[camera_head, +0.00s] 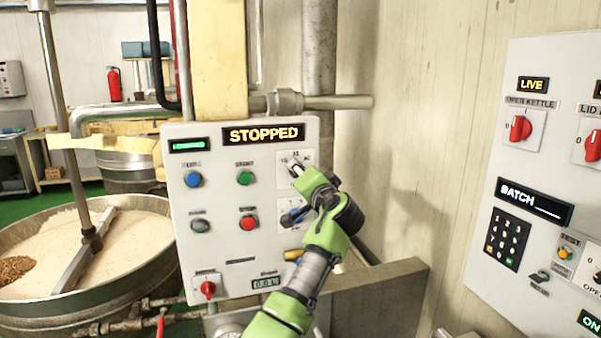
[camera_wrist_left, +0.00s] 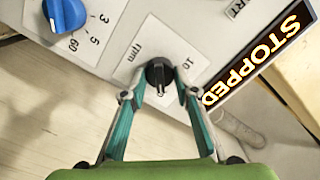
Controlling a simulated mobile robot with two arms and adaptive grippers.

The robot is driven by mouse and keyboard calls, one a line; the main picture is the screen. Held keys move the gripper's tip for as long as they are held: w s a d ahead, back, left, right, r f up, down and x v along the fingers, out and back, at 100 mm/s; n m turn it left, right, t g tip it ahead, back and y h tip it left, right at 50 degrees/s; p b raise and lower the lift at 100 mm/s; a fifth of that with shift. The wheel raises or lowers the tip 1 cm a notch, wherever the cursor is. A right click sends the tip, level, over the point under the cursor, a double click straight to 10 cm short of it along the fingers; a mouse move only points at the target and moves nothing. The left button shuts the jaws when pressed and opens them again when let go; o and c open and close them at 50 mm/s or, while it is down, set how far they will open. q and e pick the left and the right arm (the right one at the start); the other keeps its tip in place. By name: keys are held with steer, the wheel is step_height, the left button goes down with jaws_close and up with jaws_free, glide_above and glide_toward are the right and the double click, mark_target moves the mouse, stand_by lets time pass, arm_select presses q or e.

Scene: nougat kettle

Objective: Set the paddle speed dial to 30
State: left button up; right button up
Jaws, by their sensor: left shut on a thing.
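The paddle speed dial is a black knob (camera_wrist_left: 159,72) on a white plate marked "rpm" and "10" in the left wrist view. Its pale pointer line faces the bottom of that view; the number it points at is hidden or unreadable. My left gripper (camera_wrist_left: 160,80) has its teal fingers on both sides of the knob and is shut on it. In the head view the left gripper (camera_head: 295,164) reaches the white plate at the upper right of the control box (camera_head: 222,270), largely covering the dial. My right gripper is not in view.
A blue knob (camera_wrist_left: 65,14) sits beside the dial plate. The display (camera_head: 263,134) above reads "STOPPED". Blue (camera_head: 193,179), green (camera_head: 245,178) and red (camera_head: 249,222) buttons are to the left. A kettle (camera_head: 85,290) stands left; another panel (camera_head: 545,130) hangs right.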

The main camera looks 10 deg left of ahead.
arm_select(q)
steer(key=shift+r, duration=0.55)
steer(key=o, duration=1.1)
steer(key=shift+c, duration=0.2)
steer(key=shift+w+a+f, duration=0.1)
steer(key=shift+w+f, duration=0.1)
steer(key=shift+f, duration=0.2)
steer(key=v, duration=1.2)
steer(key=shift+s, duration=0.1)
steer(key=shift+a+f, duration=0.1)
